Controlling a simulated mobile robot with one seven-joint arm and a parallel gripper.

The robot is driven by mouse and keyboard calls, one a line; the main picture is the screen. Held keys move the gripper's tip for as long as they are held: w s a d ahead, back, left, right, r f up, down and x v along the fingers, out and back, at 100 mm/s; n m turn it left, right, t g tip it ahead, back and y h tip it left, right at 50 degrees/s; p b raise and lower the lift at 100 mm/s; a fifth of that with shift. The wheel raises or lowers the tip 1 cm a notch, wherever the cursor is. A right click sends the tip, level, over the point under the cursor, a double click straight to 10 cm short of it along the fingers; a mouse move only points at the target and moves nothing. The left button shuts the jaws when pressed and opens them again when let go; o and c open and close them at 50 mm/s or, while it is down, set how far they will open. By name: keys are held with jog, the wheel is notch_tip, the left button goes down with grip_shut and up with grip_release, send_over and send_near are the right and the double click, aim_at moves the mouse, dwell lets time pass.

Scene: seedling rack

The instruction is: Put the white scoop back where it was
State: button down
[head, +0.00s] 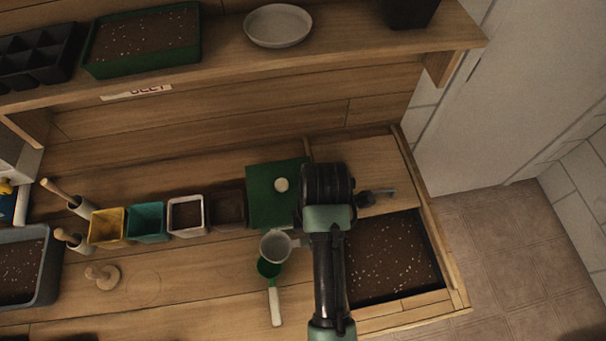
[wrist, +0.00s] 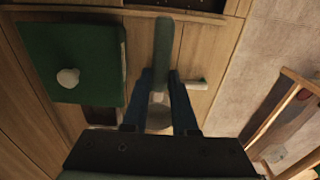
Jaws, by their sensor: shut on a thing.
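The white scoop has a pale round cup (head: 276,245) that shows left of my arm in the head view. In the wrist view its grey-green handle (wrist: 163,45) runs up between my fingers. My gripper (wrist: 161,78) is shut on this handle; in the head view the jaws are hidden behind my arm. Another scoop, with a green cup (head: 268,268) and white handle (head: 275,306), lies on the bench just below the white cup in the picture. The white cup partly overlaps it in view; I cannot tell whether they touch.
A green lid-like square (head: 265,210) with a white knob lies behind the cup. Small coloured pots, such as a teal one (head: 147,222), stand in a row left of it. A soil bin (head: 392,257) is at right. A wooden stamp (head: 103,276) stands front left. The bench between is clear.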

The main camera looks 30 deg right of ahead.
jog(key=f, duration=0.4)
jog(key=shift+s+f+p, duration=0.2)
jog(key=shift+s+p, duration=0.05)
jog(key=shift+p, duration=0.05)
notch_tip(320, 180, down, 5)
jog(key=shift+w+r, duration=0.1)
jog(key=shift+f, duration=0.6)
jog(key=c, duration=0.7)
grip_release()
